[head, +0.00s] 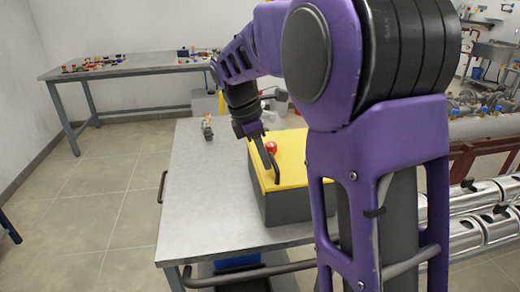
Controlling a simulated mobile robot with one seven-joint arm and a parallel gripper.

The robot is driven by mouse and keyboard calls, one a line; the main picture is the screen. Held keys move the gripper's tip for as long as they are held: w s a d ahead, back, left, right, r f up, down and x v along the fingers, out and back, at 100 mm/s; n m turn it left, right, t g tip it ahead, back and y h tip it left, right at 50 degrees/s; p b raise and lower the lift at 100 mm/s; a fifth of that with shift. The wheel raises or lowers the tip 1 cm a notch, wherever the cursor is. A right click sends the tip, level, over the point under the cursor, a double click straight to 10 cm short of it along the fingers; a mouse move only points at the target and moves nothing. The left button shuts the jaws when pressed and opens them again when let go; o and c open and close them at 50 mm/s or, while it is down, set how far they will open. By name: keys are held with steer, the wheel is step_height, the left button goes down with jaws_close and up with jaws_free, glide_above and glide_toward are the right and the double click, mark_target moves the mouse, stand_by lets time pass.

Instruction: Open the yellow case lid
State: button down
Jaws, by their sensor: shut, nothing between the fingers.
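The case has a yellow lid (293,150) on a dark grey body (287,206) and sits on the grey metal table. The lid looks closed. A red knob (271,148) stands on the lid, and a dark handle (273,167) shows near its left edge. My gripper (264,160) is shut, with its fingers pointing down over the left part of the lid, close to the handle. I cannot tell whether the fingertips touch the handle or the lid. My arm hides the right side of the case.
The grey table (194,200) is clear to the left of the case. A small object (207,128) lies near the table's far left edge. A workbench (140,68) with several coloured items stands behind. Metal pipes (478,210) lie at the right.

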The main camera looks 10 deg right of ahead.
steer(key=shift+d+f, duration=0.1)
steer(key=shift+f, duration=0.2)
steer(key=shift+r, duration=0.1)
